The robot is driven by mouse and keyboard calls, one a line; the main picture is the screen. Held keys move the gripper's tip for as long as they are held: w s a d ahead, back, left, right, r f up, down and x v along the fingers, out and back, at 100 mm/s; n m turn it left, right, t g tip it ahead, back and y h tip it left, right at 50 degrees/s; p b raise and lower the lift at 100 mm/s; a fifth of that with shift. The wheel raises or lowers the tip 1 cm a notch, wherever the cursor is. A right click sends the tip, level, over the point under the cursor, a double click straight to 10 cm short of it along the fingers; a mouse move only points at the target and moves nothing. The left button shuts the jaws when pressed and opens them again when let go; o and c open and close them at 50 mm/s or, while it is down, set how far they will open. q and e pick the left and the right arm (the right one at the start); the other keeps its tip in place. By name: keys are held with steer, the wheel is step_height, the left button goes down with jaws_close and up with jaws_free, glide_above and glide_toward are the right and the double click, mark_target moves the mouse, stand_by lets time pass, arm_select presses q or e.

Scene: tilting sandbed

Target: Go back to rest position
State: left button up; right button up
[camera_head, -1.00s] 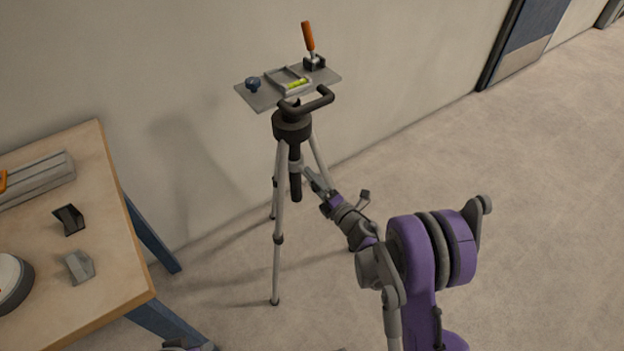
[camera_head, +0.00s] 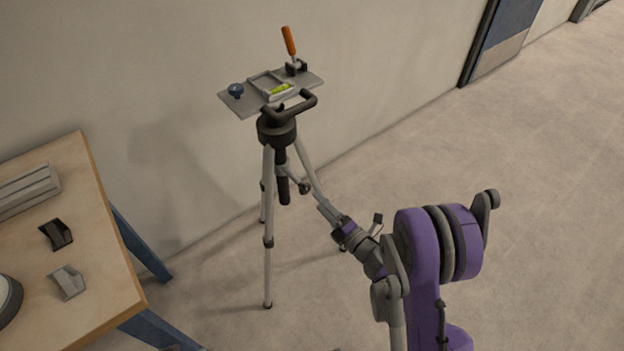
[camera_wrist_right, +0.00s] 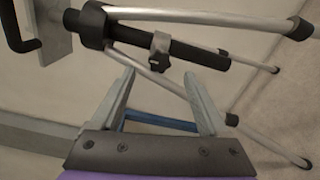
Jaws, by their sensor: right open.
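My right gripper (camera_head: 325,207) is in front of and to the right of the tripod (camera_head: 268,215) in the head view, below its top plate. In the right wrist view the right gripper's two fingers (camera_wrist_right: 162,100) are apart with nothing held between them. The tripod's dark centre column (camera_wrist_right: 190,52) and silver legs lie beyond the fingertips there. The tripod stands upright and bears a grey plate (camera_head: 235,101) with a small tray, a yellow-green level (camera_head: 281,89), a blue knob (camera_head: 236,90) and an orange-handled clamp (camera_head: 289,41). My left gripper is not in view.
A wooden table (camera_head: 95,290) with blue legs stands at the left. On it are a grey rail (camera_head: 28,190), a black bracket (camera_head: 56,234), a grey bracket (camera_head: 67,282) and a round object (camera_head: 8,300). A wall is behind the tripod. The floor at the right is clear.

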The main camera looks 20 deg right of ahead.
steer(key=s+d+r+m+g+h, duration=0.35)
steer(key=d+r+m+h, duration=0.4)
steer(key=m, duration=0.75)
steer(key=s+a+f+m+g, duration=0.1)
steer(key=s+a+m+g, duration=0.2)
steer(key=s, duration=0.5)
steer(key=s+a+f+m+g+y, duration=0.1)
steer(key=s+a+f+m+g, duration=0.2)
steer(key=s, duration=0.5)
steer(key=s+a+m+g, duration=0.3)
steer(key=s+a, duration=0.1)
steer(key=s, duration=0.5)
arm_select(q)
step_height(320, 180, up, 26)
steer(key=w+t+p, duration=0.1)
steer(key=p, duration=2.2)
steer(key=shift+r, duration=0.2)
arm_select(e)
step_height(320, 180, up, 26)
steer(key=w, duration=0.1)
steer(key=shift+r+t, duration=0.15)
steer(key=shift+t, duration=0.3)
